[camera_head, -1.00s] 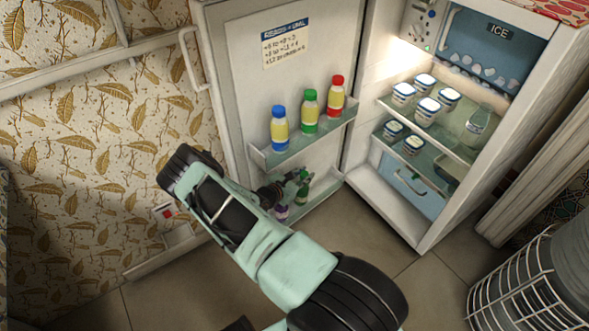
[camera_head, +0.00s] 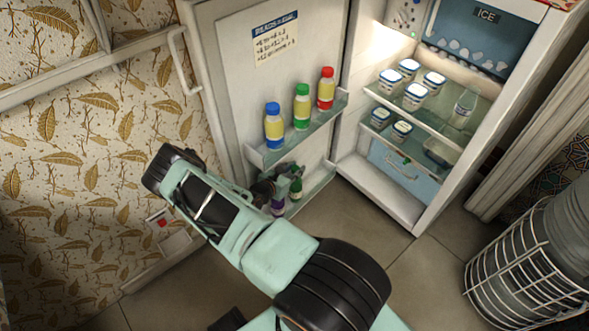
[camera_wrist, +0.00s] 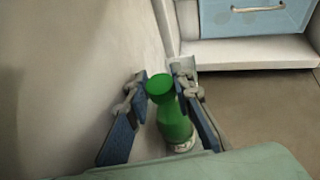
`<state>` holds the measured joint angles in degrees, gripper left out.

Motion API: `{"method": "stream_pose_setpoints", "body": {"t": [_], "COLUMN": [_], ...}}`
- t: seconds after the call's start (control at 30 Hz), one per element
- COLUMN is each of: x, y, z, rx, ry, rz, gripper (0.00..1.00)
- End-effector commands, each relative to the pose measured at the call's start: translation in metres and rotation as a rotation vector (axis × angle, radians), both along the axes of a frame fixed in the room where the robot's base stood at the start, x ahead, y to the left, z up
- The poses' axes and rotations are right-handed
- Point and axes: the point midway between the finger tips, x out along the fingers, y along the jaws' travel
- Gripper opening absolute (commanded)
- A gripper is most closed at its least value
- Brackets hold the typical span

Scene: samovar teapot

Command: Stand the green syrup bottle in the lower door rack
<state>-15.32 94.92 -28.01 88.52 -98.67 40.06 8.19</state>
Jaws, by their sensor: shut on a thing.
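The green syrup bottle (camera_wrist: 172,118) is between the two blue-grey fingers of my gripper (camera_wrist: 161,84) in the wrist view, cap toward the camera. My gripper is shut on it. In the head view my gripper (camera_head: 287,177) is at the lower door rack (camera_head: 322,182), and the bottle (camera_head: 296,189) shows small and dark beside it, partly hidden. The bottle looks roughly upright within the rack area. I cannot tell whether its base touches the rack floor. A purple bottle (camera_head: 278,206) stands in the same rack to its left, partly covered by my arm.
The upper door rack (camera_head: 305,137) holds blue-, green- and red-capped bottles close above my gripper. The open fridge door (camera_head: 226,80) is close behind. The fridge shelves (camera_head: 465,142) hold several white tubs. A wire cage (camera_head: 530,265) stands at right.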

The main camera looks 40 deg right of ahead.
Motion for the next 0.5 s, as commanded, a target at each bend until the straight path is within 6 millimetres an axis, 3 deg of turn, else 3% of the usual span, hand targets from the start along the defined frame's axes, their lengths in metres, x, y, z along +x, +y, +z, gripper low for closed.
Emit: {"method": "stream_pose_setpoints", "body": {"t": [0.17, 0.2, 0.3, 0.5], "x": [0.0006, 0.0, 0.0, 0.0], "y": [-0.0004, 0.0001, 0.0002, 0.0002], "z": [-0.0037, -0.0034, -0.0033, -0.0032], "rx": [-0.002, 0.0, 0.0, 0.0], "ry": [-0.002, -0.001, -0.001, -0.001], "rz": [0.0, 0.0, 0.0, 0.0], "gripper": [0.0, 0.26, 0.36, 0.39]}}
